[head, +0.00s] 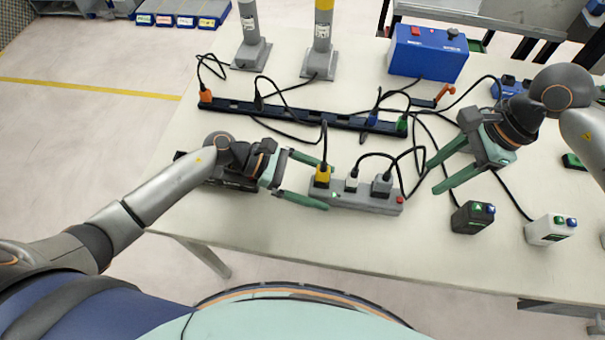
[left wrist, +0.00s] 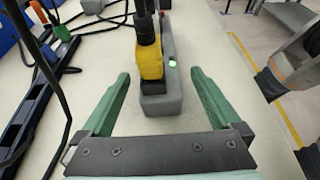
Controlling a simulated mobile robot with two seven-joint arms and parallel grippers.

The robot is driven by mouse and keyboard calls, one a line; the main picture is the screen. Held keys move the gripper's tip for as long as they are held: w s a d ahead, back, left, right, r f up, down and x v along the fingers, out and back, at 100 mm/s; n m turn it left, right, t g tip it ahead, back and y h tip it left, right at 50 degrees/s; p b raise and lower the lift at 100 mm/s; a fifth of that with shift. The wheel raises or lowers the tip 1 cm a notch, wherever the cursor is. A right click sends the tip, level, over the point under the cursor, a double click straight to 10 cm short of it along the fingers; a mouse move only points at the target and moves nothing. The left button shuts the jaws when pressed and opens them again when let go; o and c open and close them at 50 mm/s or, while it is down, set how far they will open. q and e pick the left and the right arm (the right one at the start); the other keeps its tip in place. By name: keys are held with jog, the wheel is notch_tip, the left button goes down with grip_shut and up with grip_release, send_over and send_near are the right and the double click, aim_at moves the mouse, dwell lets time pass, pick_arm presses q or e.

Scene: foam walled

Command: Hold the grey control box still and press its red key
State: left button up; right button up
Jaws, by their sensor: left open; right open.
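The grey control box (head: 350,199) is a long grey strip on the table with a yellow, a white and a grey plug in its top. Its red key (head: 399,199) is at its right end. My left gripper (head: 327,186) is open, with its green fingers on either side of the box's left end. The left wrist view shows the grey end (left wrist: 160,104) between the spread fingertips (left wrist: 160,76), with gaps at both sides. My right gripper (head: 434,177) is open and empty, right of the red key and apart from it.
A black box (head: 473,218) and a white box (head: 550,230) with coloured buttons stand to the right. A black socket strip (head: 300,114) lies behind, with loose cables around it. A blue box (head: 428,53) stands at the back. The table's front strip is clear.

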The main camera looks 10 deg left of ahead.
pick_arm(q)
jog(key=shift+d+f, duration=0.15)
jog(key=shift+d, duration=0.2)
jog(key=shift+c, duration=0.3)
grip_shut()
pick_arm(e)
grip_shut()
dwell(0.5)
dwell(1.3)
